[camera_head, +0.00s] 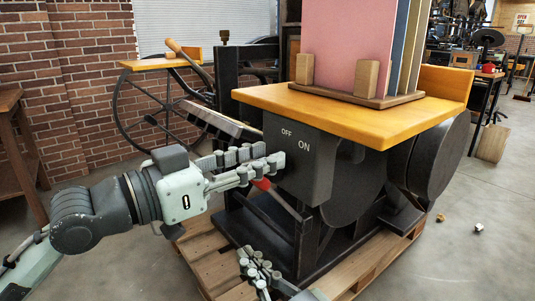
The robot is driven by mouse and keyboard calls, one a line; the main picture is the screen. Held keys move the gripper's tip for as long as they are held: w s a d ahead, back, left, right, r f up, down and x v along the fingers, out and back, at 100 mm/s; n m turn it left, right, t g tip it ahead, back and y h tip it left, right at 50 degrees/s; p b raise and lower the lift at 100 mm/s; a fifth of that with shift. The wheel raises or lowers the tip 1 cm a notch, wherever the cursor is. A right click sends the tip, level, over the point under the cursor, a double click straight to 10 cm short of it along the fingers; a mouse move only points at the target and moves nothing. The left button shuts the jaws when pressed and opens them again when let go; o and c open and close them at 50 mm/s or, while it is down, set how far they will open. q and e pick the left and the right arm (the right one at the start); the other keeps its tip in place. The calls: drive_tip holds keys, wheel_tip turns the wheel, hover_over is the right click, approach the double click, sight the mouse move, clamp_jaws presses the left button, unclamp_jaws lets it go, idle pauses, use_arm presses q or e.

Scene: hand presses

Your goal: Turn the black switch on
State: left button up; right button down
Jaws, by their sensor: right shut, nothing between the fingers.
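A dark switch box (318,172) with white "OFF" and "ON" lettering sits under the front of the press's wooden table. I cannot make out the black switch itself; my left gripper's fingers cover the area just below "OFF". My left gripper (272,160) reaches in from the left, its fingertips at or just in front of the box's face, to the left of and below "ON". Its fingers lie close together, and I cannot tell whether they touch the box. My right gripper (256,268) is low at the bottom edge, shut and empty, below the box.
The wooden press table (375,118) carries a rack of coloured boards (335,45). A spoked wheel (150,115) stands behind my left arm. The press stands on a wooden pallet (200,258). A wooden bench (18,140) is at the far left. The floor at right is mostly clear.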

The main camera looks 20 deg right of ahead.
use_arm(q)
drive_tip(key=shift+x, duration=0.9)
clamp_jaws()
